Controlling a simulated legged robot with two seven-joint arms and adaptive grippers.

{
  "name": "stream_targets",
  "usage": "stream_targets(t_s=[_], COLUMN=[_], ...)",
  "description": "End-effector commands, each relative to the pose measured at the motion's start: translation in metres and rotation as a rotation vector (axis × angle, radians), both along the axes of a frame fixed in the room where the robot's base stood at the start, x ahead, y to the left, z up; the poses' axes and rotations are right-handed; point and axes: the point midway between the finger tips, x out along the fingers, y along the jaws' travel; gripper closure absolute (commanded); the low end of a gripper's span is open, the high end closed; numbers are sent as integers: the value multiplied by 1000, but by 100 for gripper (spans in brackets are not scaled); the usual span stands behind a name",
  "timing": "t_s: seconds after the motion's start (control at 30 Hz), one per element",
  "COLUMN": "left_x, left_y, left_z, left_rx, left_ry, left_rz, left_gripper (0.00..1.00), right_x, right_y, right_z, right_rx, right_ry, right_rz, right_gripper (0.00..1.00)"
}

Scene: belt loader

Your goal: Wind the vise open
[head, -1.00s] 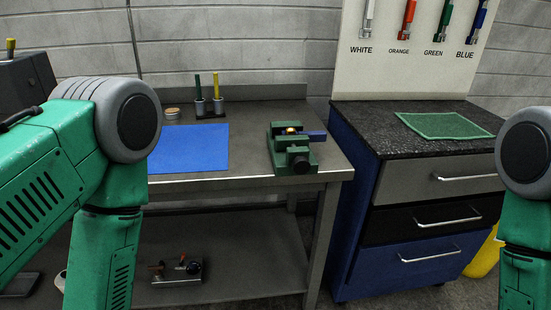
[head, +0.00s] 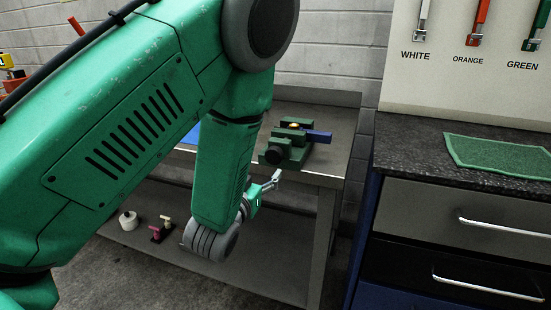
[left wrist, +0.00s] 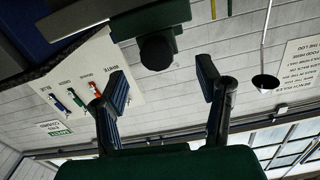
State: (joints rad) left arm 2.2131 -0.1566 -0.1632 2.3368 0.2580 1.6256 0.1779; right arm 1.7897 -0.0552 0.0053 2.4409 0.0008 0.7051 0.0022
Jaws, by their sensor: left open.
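The green vise (head: 297,148) stands on the workbench near its right front corner. Its round black knob (head: 271,156) faces the front edge. A brass-coloured round piece (head: 295,125) shows at the top of the vise, and a blue piece (head: 318,136) sticks out to the right. My left gripper (head: 277,180) is open and empty, just below and in front of the knob, apart from it. In the left wrist view the two fingers (left wrist: 162,84) are spread, with the black knob (left wrist: 156,52) beyond and between them. My right gripper is not in view.
The workbench (head: 340,155) has a lower shelf with small items. A drawer cabinet (head: 420,205) with a green mat (head: 497,157) stands to the right. A tool board (head: 470,90) hangs behind. My left arm hides much of the bench's left side.

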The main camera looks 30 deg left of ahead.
Motion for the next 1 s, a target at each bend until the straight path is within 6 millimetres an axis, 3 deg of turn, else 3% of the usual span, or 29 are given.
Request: stream_targets(t_s=[0.2, 0.4, 0.8, 0.83, 0.97, 1.0], left_x=[46, 71, 79, 79, 79, 79], left_y=[4, 9, 11, 11, 11, 11], left_z=[2, 2, 2, 2, 2, 2], left_rx=[6, 8, 8, 8, 8, 8], left_ry=[-3, 0, 2, 2, 2, 2], left_rz=[-1, -1, -1, -1, -1, -1], left_gripper=[41, 41, 41, 44, 90, 91], right_x=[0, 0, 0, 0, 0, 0], right_y=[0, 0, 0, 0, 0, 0], right_z=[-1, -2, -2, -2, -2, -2], right_rx=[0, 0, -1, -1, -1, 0], right_ry=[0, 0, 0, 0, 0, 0], right_rz=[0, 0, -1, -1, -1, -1], right_gripper=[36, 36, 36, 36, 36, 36])
